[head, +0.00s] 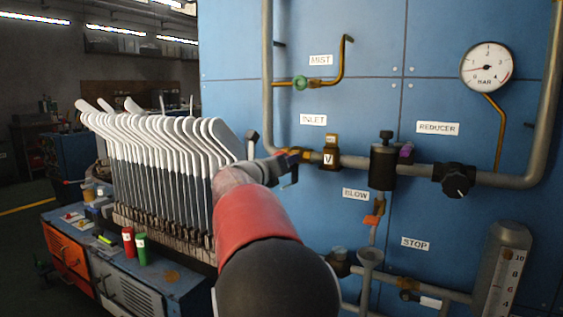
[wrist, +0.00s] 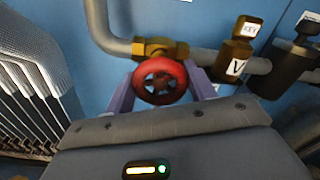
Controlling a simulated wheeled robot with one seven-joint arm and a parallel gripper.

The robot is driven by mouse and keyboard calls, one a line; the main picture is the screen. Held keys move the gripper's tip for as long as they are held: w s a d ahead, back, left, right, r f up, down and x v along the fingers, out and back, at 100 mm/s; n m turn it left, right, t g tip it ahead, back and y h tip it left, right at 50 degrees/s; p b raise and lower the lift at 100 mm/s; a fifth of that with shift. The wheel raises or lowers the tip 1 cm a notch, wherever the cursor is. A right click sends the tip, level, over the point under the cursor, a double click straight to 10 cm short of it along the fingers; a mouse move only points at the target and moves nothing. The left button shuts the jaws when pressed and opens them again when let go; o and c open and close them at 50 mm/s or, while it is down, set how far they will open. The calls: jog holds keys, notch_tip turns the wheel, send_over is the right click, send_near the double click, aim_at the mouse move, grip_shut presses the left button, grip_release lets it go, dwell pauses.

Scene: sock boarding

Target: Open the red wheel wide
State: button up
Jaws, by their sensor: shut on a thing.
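The red wheel (wrist: 160,81) is a small spoked handwheel on a brass valve body (wrist: 161,48) in the grey pipe. In the wrist view my gripper (wrist: 162,90) has one pale purple finger on each side of the wheel, shut on its rim. In the head view my gripper (head: 284,168) is at the pipe below the INLET label (head: 313,120). There my arm and gripper hide the wheel. I cannot tell how far the valve is turned.
Right of the wheel is a brass block marked V (head: 329,155), then a dark reducer (head: 383,163) and a black knob (head: 455,180). A pressure gauge (head: 487,67) is at the upper right. White sock boards (head: 165,150) stand in a row close left of my arm.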

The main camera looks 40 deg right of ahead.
jog(key=n, duration=0.6)
jog(key=shift+f, duration=0.15)
dwell(0.3)
jog(key=o, duration=1)
jog(key=shift+a, duration=0.1)
jog(key=v, duration=0.7)
jog(key=shift+a+b, duration=0.3)
jog(key=shift+b, duration=0.1)
jog(key=shift+s, duration=0.15)
